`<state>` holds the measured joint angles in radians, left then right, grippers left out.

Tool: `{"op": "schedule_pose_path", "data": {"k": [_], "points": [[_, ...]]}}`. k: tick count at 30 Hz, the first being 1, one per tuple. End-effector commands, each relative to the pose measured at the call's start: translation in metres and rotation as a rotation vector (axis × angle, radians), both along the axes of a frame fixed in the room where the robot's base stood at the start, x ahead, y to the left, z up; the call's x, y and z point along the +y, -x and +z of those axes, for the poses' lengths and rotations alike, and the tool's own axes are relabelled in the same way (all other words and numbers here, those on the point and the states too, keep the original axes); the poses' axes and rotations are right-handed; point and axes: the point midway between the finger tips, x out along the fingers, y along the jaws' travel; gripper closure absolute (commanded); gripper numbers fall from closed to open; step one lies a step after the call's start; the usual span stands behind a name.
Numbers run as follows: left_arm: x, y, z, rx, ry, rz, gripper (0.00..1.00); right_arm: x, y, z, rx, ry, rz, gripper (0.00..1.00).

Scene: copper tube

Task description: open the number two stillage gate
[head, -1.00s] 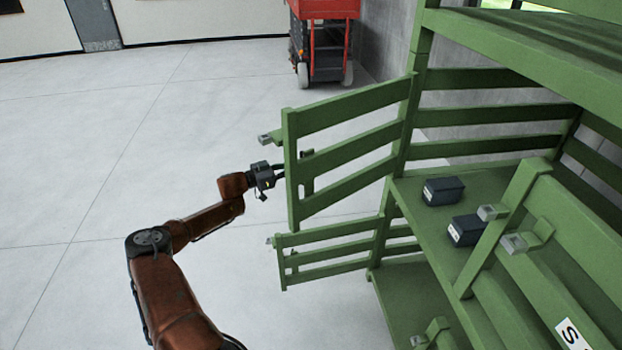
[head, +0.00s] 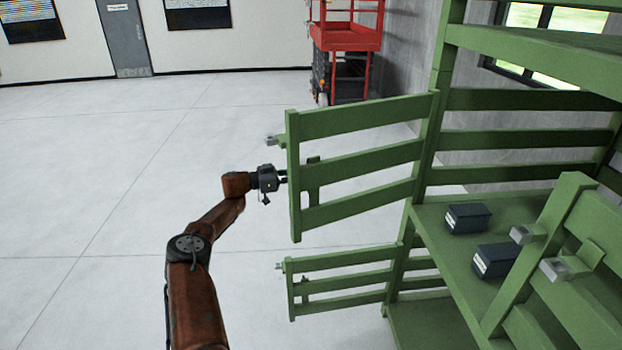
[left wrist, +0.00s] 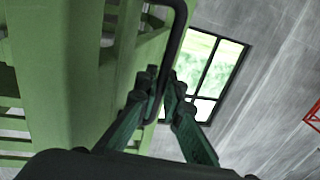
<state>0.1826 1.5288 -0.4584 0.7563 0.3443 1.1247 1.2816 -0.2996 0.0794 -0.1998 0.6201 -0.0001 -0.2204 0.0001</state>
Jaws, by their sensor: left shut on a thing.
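The upper green slatted gate (head: 365,158) stands swung out from the stillage post, over the open floor on the left. My left gripper (head: 284,180) is at the free end of this gate, on its left side. In the left wrist view, my left gripper's fingers (left wrist: 168,100) are closed around a dark bar handle (left wrist: 178,45) beside the green gate (left wrist: 85,60). The handle is mostly hidden in the head view. A grey latch piece (head: 272,141) sticks out from the gate's free end. No gate number is readable. My right gripper is out of view.
A lower green gate (head: 340,282) also stands swung out below. Two dark boxes (head: 468,218) (head: 494,260) sit on the stillage shelf (head: 430,212). A red lift (head: 345,40) stands behind. Floor at left is clear.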

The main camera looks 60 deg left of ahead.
Motion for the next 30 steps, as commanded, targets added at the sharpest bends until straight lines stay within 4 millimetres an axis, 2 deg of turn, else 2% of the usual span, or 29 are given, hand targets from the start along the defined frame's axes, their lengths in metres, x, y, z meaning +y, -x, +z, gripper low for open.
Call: {"op": "schedule_pose_path", "data": {"k": [11, 12, 15, 24, 30], "points": [[0.001, 0.000, -0.002, 0.004, 0.001, 0.000, 1.00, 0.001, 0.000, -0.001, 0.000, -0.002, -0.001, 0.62], [0.001, 0.000, -0.002, 0.004, 0.001, 0.000, 0.92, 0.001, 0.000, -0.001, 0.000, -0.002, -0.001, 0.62], [0.001, 0.000, -0.002, 0.004, 0.001, 0.000, 0.85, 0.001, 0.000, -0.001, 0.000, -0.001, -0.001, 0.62], [0.001, 0.001, -0.001, 0.002, 0.000, -0.001, 0.85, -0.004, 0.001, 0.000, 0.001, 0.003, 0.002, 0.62], [0.006, 0.015, -0.002, 0.005, -0.001, 0.000, 0.85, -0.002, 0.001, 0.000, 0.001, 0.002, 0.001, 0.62]]}}
